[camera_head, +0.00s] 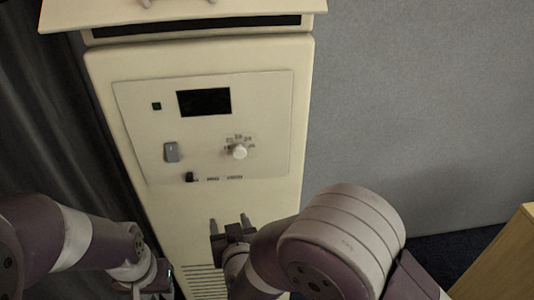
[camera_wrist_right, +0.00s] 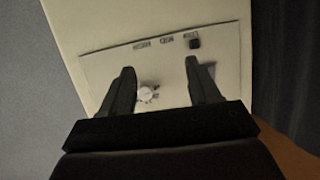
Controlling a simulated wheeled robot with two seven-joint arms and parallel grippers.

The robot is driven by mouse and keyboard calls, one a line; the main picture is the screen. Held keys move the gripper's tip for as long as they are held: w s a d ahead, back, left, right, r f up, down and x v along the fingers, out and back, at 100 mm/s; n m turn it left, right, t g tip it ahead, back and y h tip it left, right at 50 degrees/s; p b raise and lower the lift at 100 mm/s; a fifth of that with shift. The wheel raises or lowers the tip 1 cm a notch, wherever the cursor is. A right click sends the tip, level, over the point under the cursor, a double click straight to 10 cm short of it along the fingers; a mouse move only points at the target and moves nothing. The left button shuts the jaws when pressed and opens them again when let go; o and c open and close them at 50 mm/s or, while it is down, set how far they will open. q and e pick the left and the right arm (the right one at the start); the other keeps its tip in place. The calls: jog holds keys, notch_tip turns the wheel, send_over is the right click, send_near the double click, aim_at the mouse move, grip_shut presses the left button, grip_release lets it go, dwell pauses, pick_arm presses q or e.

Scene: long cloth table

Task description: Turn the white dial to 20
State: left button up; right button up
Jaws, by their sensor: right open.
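The white dial (camera_head: 239,152) is a round knob on the cream control panel (camera_head: 270,100), with small dark numbers around its upper side. The numbers are too small to read surely, and so is the dial's setting. My right gripper (camera_head: 229,221) is open and empty, below the dial and apart from it, fingers pointing up. In the right wrist view the dial (camera_wrist_right: 146,88) shows between the open fingers (camera_wrist_right: 160,66), nearer the left one. My left gripper (camera_head: 152,284) is at the lower left, partly cut off by the frame's edge, and its jaws are unclear.
The panel also has a dark display (camera_head: 204,102), a grey switch (camera_head: 171,152), a small black knob (camera_head: 192,177) and a small dark square (camera_head: 156,106). A ledge (camera_head: 180,12) juts out above. A vent (camera_head: 203,280) lies below. A wooden piece (camera_head: 505,262) stands at right.

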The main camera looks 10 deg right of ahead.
aim_at(240, 154)
jog(key=w+d+r+m+t+h, duration=0.2)
jog(key=w+d+r+t+h, duration=0.15)
jog(key=r, duration=0.35)
jog(key=shift+t+y, duration=0.35)
jog(key=shift+y, duration=0.1)
jog(key=w+p, duration=0.4)
jog(key=w, duration=0.6)
jog(key=shift+w+a, duration=0.2)
jog(key=shift+w, duration=0.45)
jog(key=shift+f, duration=0.1)
jog(key=shift+d, duration=0.1)
jog(key=c, duration=1)
